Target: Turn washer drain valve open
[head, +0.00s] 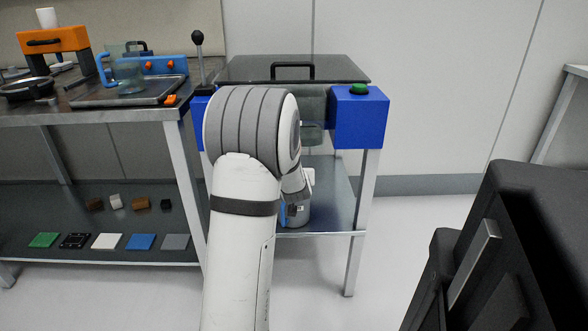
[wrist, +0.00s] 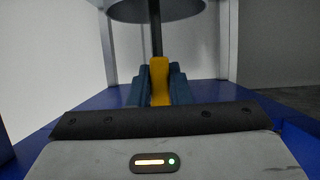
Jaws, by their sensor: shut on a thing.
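The drain valve's yellow handle (wrist: 159,79) stands upright in the middle of the wrist view. The two blue fingers of my gripper (wrist: 158,94) are shut on it, one on each side. A dark vertical pipe (wrist: 156,35) rises behind the handle to the dark round underside of a vessel (wrist: 157,9). In the head view my arm hides the handle and my fingers. The washer (head: 300,68), with a dark lid and black handle, stands behind my arm.
A blue box (head: 359,122) with a green button (head: 359,89) is on the washer's right. A black-knobbed lever (head: 198,60) is on its left. A workbench (head: 85,114) with tools stands at left. Metal legs flank the handle.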

